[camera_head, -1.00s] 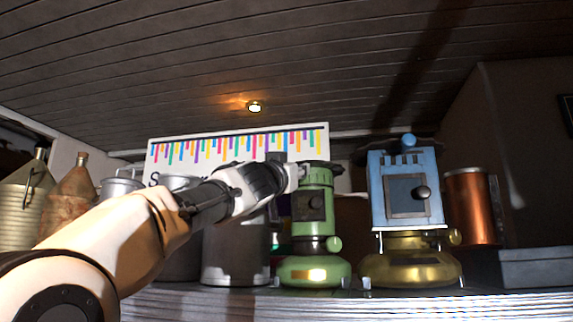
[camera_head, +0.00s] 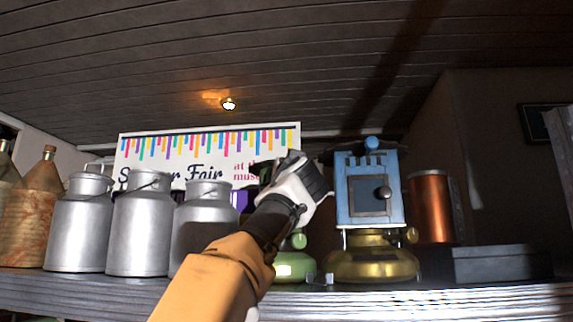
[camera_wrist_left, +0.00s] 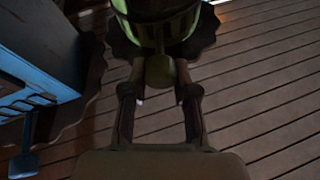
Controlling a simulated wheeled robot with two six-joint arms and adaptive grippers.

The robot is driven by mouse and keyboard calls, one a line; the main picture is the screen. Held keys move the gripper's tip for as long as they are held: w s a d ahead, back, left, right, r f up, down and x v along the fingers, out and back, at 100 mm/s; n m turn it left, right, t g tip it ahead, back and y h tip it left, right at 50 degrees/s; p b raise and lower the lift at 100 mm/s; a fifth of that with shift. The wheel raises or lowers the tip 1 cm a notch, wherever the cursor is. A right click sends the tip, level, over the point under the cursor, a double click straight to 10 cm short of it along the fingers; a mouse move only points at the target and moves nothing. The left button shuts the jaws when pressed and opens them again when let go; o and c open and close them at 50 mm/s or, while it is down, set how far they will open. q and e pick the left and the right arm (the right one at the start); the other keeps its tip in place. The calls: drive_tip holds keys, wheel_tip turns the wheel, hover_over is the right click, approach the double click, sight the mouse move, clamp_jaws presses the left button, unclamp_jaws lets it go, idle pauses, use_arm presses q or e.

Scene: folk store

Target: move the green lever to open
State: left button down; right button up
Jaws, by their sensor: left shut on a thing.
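The green stove-like lantern (camera_head: 293,266) stands on the shelf in the head view, its upper body mostly hidden behind my left arm. My left gripper (camera_wrist_left: 160,88) is at its upper part. In the left wrist view, the gripper's two fingers are closed around the lantern's green lever (camera_wrist_left: 159,72), below the ribbed green body (camera_wrist_left: 160,28) in that picture. In the head view the left gripper (camera_head: 318,190) covers the lever, so its angle is hidden there. My right gripper is in neither view.
A blue lantern (camera_head: 368,190) with a brass base stands close to the right of the green one; its blue side (camera_wrist_left: 40,50) shows in the wrist view. Metal milk cans (camera_head: 140,225) stand left. A copper cylinder (camera_head: 432,207) and dark box (camera_head: 500,262) are right. A fair sign (camera_head: 205,150) is behind.

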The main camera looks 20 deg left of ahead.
use_arm(q)
drive_tip(key=shift+w+a+f, duration=0.1)
drive_tip(key=shift+w+f, duration=0.3)
drive_tip(key=shift+f, duration=0.25)
drive_tip(key=c, duration=1.2)
unclamp_jaws()
drive_tip(key=o, duration=0.3)
drive_tip(key=shift+a, duration=0.1)
drive_tip(key=shift+o, duration=0.2)
drive_tip(key=shift+w+a+f, duration=0.1)
drive_tip(key=shift+w+a, duration=0.15)
drive_tip(key=shift+w, duration=0.25)
drive_tip(key=shift+s+d+r, duration=0.15)
drive_tip(key=shift+s+r, duration=0.1)
drive_tip(key=shift+s, duration=0.05)
drive_tip(key=shift+s+d, duration=0.25)
drive_tip(key=shift+s, duration=0.25)
drive_tip(key=v, duration=0.3)
drive_tip(key=f+v, duration=0.1)
drive_tip(key=v, duration=0.2)
drive_tip(key=shift+w+a, duration=0.15)
drive_tip(key=shift+w, duration=0.1)
